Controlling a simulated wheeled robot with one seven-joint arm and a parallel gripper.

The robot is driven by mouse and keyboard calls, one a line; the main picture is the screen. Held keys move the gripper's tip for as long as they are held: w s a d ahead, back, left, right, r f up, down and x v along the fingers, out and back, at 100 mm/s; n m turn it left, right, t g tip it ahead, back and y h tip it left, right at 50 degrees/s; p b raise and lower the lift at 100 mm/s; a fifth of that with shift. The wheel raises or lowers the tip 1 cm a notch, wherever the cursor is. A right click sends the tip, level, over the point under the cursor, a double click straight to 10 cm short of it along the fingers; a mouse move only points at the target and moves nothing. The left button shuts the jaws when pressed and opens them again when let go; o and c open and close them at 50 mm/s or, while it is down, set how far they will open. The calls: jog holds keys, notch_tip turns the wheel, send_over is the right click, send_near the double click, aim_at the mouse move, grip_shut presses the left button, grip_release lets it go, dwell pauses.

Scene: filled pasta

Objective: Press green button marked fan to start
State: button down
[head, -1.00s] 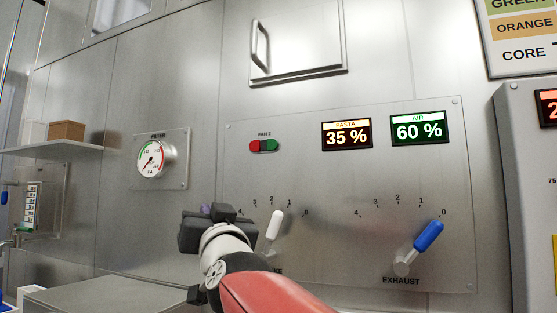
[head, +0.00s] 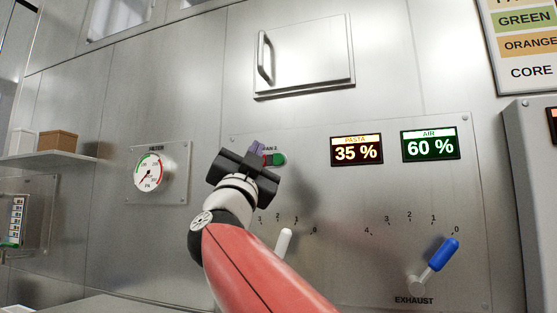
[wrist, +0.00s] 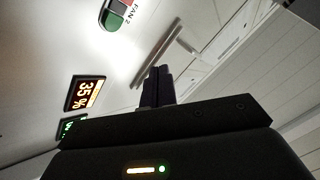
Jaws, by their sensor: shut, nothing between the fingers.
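The green button (head: 279,159) is the right half of a small red and green switch labelled FAN 2 on the steel panel. The red half (head: 267,160) is partly hidden behind my gripper in the head view. In the wrist view the green button (wrist: 112,21) and the red half (wrist: 119,5) show at the top, cut by the frame edge. My gripper (head: 257,148) is shut and empty, with its fingertips just left of the switch in the head view. In the wrist view my gripper (wrist: 157,80) appears apart from the button. I cannot tell the exact gap to the panel.
A white lever (head: 284,243) and a blue exhaust lever (head: 443,254) stick out below. The pasta display (head: 356,150) and air display (head: 430,145) sit to the right. A handled hatch (head: 305,55) is above, a pressure gauge (head: 148,173) to the left.

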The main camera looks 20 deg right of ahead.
aim_at(273, 162)
jog(key=shift+w+d+p, duration=0.3)
jog(key=shift+w+d, duration=0.55)
jog(key=shift+w, duration=0.3)
jog(key=shift+w+d+p, duration=0.25)
jog(key=shift+w+d, duration=0.55)
jog(key=shift+w, duration=0.4)
jog(key=shift+w+d+p, duration=0.3)
jog(key=shift+w+d, duration=0.55)
jog(key=shift+w, duration=0.3)
jog(key=shift+w+d, duration=0.1)
jog(key=shift+w+d, duration=0.15)
jog(key=shift+w, duration=0.05)
jog(key=shift+w+d+p, duration=0.25)
jog(key=shift+w+p, duration=0.05)
jog(key=shift+w, duration=0.05)
jog(key=shift+s+a, duration=0.1)
dwell(0.3)
jog(key=shift+s+a, duration=0.4)
jog(key=shift+s, duration=0.2)
jog(key=shift+s+a+b, duration=0.4)
jog(key=shift+s+a, duration=0.35)
jog(key=shift+s, duration=0.25)
jog(key=shift+s+a+b, duration=0.4)
jog(key=shift+s+a, duration=0.35)
jog(key=shift+s, duration=0.25)
